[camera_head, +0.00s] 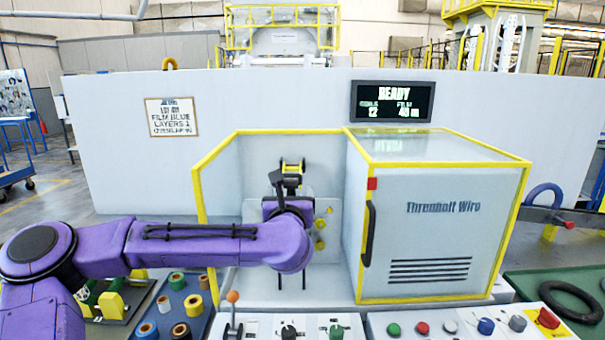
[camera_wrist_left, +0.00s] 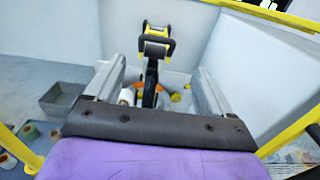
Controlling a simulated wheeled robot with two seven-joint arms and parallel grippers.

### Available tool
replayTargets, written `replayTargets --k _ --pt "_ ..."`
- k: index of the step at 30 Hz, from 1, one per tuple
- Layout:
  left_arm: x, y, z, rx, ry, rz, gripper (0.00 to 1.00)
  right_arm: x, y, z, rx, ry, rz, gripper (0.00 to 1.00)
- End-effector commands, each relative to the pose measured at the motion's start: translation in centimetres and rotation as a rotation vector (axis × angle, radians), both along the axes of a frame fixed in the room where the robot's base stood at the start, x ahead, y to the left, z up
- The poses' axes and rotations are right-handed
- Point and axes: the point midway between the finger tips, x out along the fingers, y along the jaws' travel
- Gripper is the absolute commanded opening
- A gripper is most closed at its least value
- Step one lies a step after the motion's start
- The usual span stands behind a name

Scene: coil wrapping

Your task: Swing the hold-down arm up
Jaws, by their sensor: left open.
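The hold-down arm (camera_wrist_left: 151,78) shows in the left wrist view as a dark upright bar inside the machine's bay. A yellow-and-black roller head (camera_wrist_left: 157,42) is at its top. My left gripper (camera_wrist_left: 158,75) is open, with one finger on each side of the bar in the picture. I cannot tell how deep the bar lies between the fingers, and no contact shows. In the head view my purple left arm hides most of the gripper and the lower hold-down arm. My right gripper is not in view.
Yellow-edged walls frame the bay, and the closed cabinet (camera_head: 440,225) stands on its right. A screen (camera_head: 392,101) reads READY. Levers, knobs and buttons line the front panel (camera_head: 262,326). Coloured rolls lie on a tray (camera_head: 202,315) at lower left; a black ring (camera_head: 571,301) lies at right.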

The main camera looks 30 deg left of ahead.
Motion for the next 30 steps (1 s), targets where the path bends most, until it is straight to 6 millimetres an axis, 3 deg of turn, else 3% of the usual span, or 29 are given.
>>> replayTargets --k 4,15,27,30 --pt "1.3 0.8 0.3 0.001 0.003 0.001 0.83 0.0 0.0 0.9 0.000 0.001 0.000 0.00" --pt "7.9 4.6 0.2 0.002 0.004 -0.002 0.83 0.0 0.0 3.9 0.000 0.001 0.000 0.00" --pt "9.0 5.4 -0.1 0.002 0.001 -0.001 0.83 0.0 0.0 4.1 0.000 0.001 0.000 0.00" --pt "9.0 5.4 -0.1 0.002 0.001 -0.001 0.51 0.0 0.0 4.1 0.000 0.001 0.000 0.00"
